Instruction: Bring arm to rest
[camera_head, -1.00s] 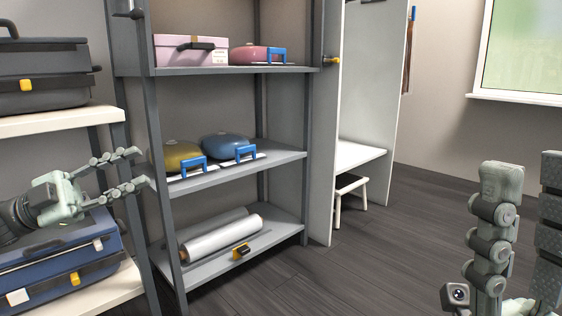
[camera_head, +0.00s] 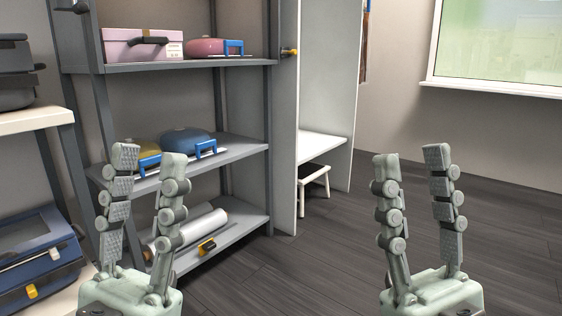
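My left gripper (camera_head: 149,158) stands upright at the lower left, its two fingers apart with nothing between them. It is in front of the grey shelf unit and hides part of its lower levels. My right gripper (camera_head: 412,160) stands upright at the lower right, in front of the dark floor. Its fingers are also apart and empty. Neither gripper holds anything.
A grey shelf unit (camera_head: 235,158) at the left carries a pink box (camera_head: 140,46), a pink case (camera_head: 206,47), a blue case (camera_head: 186,141) and white rolls (camera_head: 205,225). Dark and blue cases sit further left. A white stool (camera_head: 314,190) stands by the white cabinet. Floor (camera_head: 325,245) between the grippers is clear.

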